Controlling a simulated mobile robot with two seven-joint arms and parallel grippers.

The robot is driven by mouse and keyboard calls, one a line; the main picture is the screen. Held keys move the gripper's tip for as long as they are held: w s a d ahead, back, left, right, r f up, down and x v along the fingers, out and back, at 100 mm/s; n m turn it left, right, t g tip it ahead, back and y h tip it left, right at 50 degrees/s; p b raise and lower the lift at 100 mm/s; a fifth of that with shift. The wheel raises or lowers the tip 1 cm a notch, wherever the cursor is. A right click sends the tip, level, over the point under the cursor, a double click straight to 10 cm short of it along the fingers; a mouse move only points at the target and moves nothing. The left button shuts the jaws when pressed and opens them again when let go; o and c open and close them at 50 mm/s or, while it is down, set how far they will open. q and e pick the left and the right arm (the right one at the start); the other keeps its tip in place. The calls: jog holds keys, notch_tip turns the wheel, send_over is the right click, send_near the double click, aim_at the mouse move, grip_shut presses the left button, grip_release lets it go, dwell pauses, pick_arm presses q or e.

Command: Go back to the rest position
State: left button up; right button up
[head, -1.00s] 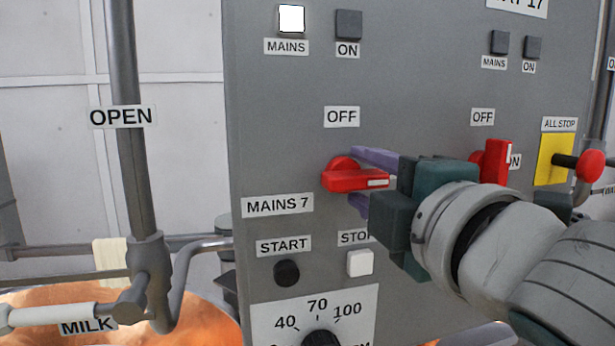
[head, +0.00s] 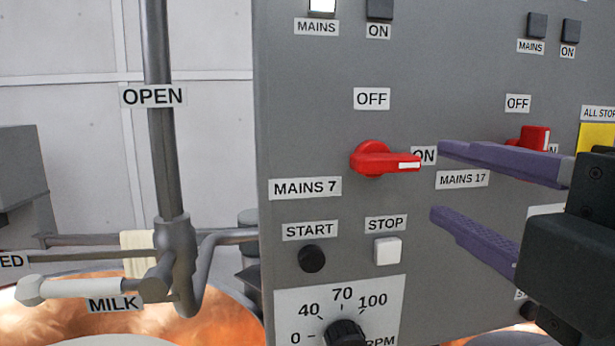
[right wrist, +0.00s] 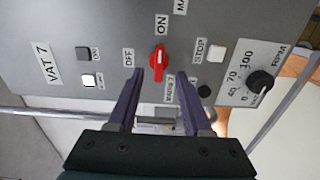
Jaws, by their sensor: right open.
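My right gripper (head: 440,182) is open and empty in front of the grey panel (head: 450,50), with its purple fingers pointing left. The red MAINS 7 switch (head: 384,160) is to the left of the fingertips, apart from them. Its handle lies sideways, the white mark at the ON label (head: 424,155). In the right wrist view the switch (right wrist: 159,62) shows ahead, between and beyond the two fingers (right wrist: 158,76). The white lamp above the MAINS label (head: 322,6) is lit. My left gripper is not in view.
The red MAINS 17 switch (head: 534,138) is partly hidden behind my right gripper. Below MAINS 7 are a black START button (head: 312,259), a white STOP button (head: 387,250) and an RPM dial (head: 345,333). Pipes (head: 160,120) and a copper vat (head: 225,318) stand at left.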

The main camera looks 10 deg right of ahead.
jog(key=shift+s, duration=0.2)
jog(key=s+d+f+m+g+p, duration=0.3)
jog(key=s+f+m+g+p, duration=0.3)
jog(key=s+f+m+g, duration=0.8)
notch_tip(320, 180, down, 2)
jog(key=s+m, duration=0.2)
jog(key=shift+s+f, duration=0.15)
jog(key=shift+s, duration=0.2)
jog(key=shift+d, duration=0.1)
dwell(0.7)
